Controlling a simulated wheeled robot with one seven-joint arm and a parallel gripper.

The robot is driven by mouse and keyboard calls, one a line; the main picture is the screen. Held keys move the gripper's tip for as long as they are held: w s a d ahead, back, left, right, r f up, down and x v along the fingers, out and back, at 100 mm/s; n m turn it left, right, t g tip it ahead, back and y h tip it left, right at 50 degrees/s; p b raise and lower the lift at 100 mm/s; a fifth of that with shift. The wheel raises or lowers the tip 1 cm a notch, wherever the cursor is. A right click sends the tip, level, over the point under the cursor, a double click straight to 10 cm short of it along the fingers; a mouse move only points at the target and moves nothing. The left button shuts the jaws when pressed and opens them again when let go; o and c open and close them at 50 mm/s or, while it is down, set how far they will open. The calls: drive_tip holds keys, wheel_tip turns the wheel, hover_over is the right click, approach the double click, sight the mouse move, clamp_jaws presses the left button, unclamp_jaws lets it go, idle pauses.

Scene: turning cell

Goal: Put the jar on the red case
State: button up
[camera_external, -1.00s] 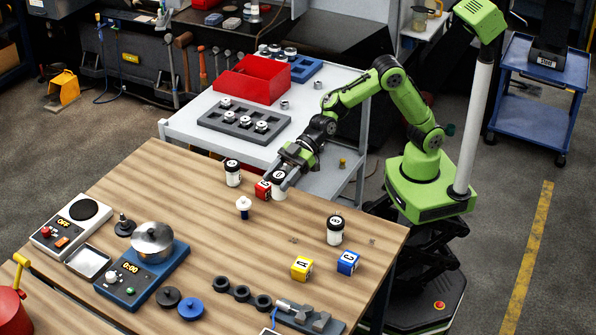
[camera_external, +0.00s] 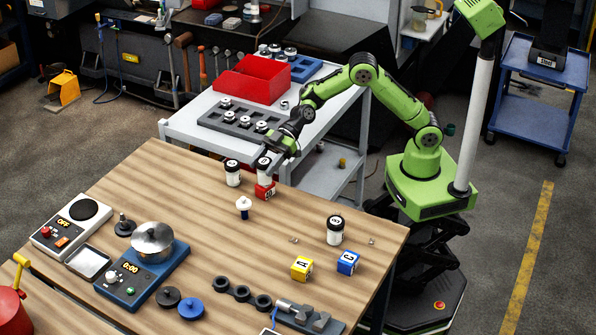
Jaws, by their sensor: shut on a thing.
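A white jar with a black lid (camera_external: 264,172) is in my gripper (camera_external: 268,160), near the far edge of the wooden table. My gripper is shut on the jar from its upper right side. The jar is upright, directly over the small red case (camera_external: 265,192), a lettered cube on the table. The jar's bottom meets the top of the case in the picture; I cannot tell whether it rests there or hovers just above.
A similar jar (camera_external: 232,173) stands close on the left, and another jar (camera_external: 335,230) stands to the right. Yellow (camera_external: 301,268) and blue (camera_external: 348,262) cubes sit nearer. A cart (camera_external: 190,130) with a red bin (camera_external: 252,80) stands behind.

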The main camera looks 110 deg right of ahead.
drive_tip(key=shift+f, duration=0.3)
drive_tip(key=shift+f, duration=0.1)
drive_tip(key=o, duration=1.1)
